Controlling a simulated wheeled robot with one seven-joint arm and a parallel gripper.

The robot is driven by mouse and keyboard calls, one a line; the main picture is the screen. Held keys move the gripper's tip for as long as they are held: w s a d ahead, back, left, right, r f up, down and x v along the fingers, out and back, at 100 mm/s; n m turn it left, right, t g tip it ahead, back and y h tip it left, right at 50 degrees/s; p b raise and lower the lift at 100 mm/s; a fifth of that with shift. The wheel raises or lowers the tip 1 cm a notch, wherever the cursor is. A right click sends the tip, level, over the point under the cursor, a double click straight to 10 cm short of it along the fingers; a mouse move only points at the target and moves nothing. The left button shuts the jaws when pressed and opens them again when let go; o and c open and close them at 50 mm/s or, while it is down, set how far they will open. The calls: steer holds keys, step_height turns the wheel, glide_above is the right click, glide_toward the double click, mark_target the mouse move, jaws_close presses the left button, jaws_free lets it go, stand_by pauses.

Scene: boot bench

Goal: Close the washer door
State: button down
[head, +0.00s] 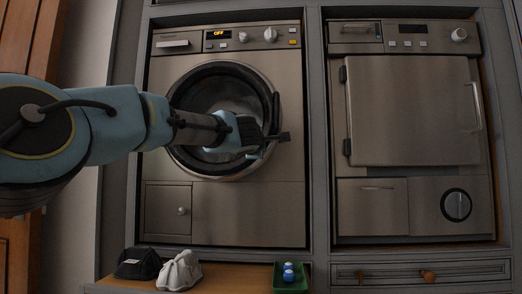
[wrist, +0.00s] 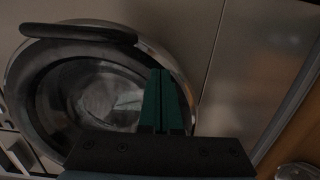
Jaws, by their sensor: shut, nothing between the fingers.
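The washer (head: 285,75) is a brushed-metal front-loader on the left. Its round door (head: 205,70) has a dark rim and a glass middle, and a dark handle on its right side. In the wrist view the door (wrist: 45,110) fills the left half, with its handle (wrist: 80,33) at the top. The door sits at or close to the washer front; I cannot tell whether it is latched. My gripper (head: 286,137) is shut and empty in front of the door's right part, near the handle. Its green fingers (wrist: 160,75) overlap the door rim in the wrist view. Contact is unclear.
A second metal appliance (head: 410,110) with a square door stands to the right. Below are a bench with a black cap (head: 138,263), a white cap (head: 180,271) and a green tray (head: 291,288) holding small blue-and-white items. A drawer (head: 455,272) is at lower right.

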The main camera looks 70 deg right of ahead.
steer(key=s+a+b, duration=0.1)
steer(key=s+a, duration=0.3)
steer(key=s, duration=0.3)
steer(key=shift+s+a+f, duration=0.25)
steer(key=shift+s+a, duration=0.05)
steer(key=shift+s, duration=0.05)
